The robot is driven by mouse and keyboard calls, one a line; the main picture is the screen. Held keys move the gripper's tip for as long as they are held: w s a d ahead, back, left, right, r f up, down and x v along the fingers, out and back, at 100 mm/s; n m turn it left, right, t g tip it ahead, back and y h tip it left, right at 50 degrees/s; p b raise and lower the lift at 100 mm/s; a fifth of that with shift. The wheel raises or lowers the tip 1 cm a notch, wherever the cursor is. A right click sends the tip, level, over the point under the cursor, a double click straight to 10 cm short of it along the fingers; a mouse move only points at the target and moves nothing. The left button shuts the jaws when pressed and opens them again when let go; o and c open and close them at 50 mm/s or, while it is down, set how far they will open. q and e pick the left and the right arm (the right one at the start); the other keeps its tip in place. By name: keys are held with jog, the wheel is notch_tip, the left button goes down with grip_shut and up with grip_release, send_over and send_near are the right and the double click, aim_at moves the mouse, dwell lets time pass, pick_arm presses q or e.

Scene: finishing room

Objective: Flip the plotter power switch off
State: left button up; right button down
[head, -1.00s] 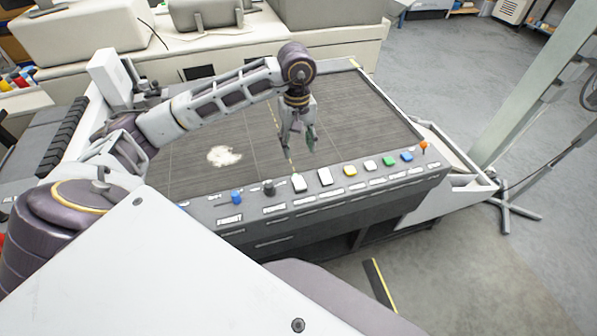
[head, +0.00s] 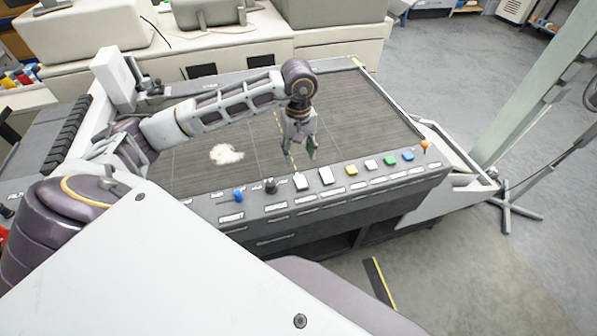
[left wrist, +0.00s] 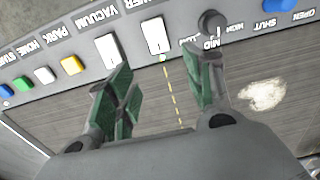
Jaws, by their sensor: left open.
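The plotter's control panel (head: 225,209) runs along the near edge of its dark bed. The power switch (head: 301,182) is a white rocker between a black knob and another white rocker. In the left wrist view the power switch (left wrist: 155,37) is seen upside down, with a green light beside it and a label partly reading "WER". My left gripper (head: 301,152) is open and empty, above the bed just behind the power switch. In the left wrist view its green-padded fingers (left wrist: 161,77) are spread on either side of the switch's line, apart from it. My right gripper is out of view.
The vacuum rocker (left wrist: 108,52) and the black knob (left wrist: 210,23) flank the power switch closely. A blue lever (head: 238,196), a yellow button (head: 351,170) and an orange knob (head: 424,146) are also on the panel. A pale patch (head: 226,154) lies on the bed.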

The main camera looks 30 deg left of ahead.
aim_at(299, 176)
pick_arm(q)
notch_tip(299, 176, down, 9)
jog(key=shift+r+p, duration=0.2)
jog(key=shift+p, duration=0.7)
jog(key=shift+f, duration=0.85)
jog(key=shift+c, duration=0.2)
jog(key=c, duration=1)
